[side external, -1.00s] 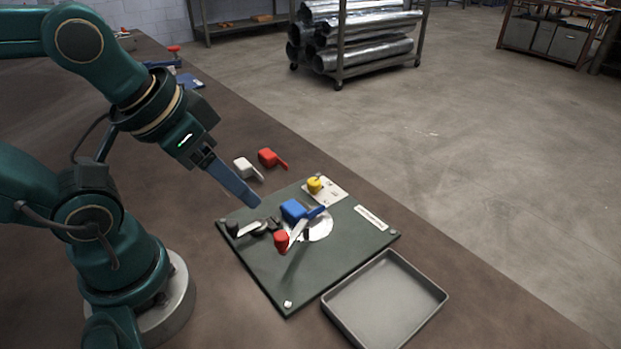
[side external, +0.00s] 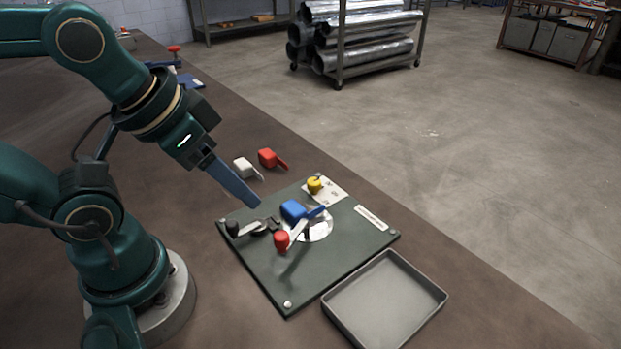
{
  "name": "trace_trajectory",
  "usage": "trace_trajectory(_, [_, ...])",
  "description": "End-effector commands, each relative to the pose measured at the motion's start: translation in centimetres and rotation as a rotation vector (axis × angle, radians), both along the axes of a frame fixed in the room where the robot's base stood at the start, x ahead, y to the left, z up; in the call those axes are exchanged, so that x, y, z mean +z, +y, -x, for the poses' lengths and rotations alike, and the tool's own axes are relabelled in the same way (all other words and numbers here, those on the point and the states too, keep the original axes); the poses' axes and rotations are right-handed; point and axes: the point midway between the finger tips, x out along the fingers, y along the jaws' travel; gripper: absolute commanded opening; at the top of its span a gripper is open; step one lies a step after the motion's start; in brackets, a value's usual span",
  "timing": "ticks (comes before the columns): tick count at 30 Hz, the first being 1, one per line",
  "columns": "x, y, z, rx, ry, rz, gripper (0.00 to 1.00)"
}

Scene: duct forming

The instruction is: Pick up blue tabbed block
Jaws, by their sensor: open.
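The blue tabbed block (side external: 293,210) sits on the dark green board (side external: 262,262), at the upper left edge of a round pale disc (side external: 318,229). Its flat tab points right, over the disc. My gripper (side external: 255,203) is up and to the left of the block, pointing down toward the board. Its long blue-grey fingers line up in this view, so the gap between them is hidden. Nothing shows between them, and they look apart from the block.
A red-knobbed lever (side external: 281,240) stands close in front of the block, and a black-ended clamp (side external: 233,228) lies left. A yellow knob (side external: 314,185), white tabbed block (side external: 244,167) and red tabbed block (side external: 268,158) are behind. An empty grey tray (side external: 384,302) is at front right.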

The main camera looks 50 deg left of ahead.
Motion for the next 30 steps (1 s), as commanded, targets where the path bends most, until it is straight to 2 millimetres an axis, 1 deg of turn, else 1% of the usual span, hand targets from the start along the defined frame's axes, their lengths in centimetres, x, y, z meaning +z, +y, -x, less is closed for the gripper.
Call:
trace_trajectory(1, [0.0,0.0,0.0,0.0,0.0,0.0,0.68])
trace_trajectory(2, [0.0,0.0,0.0,0.0,0.0,0.0,0.72])
trace_trajectory(11, [0.0,0.0,0.0,-0.006,0.0,-0.003,0.72])
trace_trajectory(14, [0.0,0.0,0.0,-0.065,0.001,-0.035,0.72])
trace_trajectory(17, [0.7,0.0,-0.4,-0.209,-0.017,-0.114,0.72])
trace_trajectory(20, [1.5,0.1,-1.5,-0.414,-0.01,-0.227,0.72])
trace_trajectory(23, [1.9,0.3,-3.1,-0.64,0.031,-0.339,0.72])
trace_trajectory(26, [1.8,0.8,-5.1,-0.866,0.086,-0.432,0.72])
trace_trajectory(30, [0.7,1.5,-7.8,-1.144,0.165,-0.507,0.72])
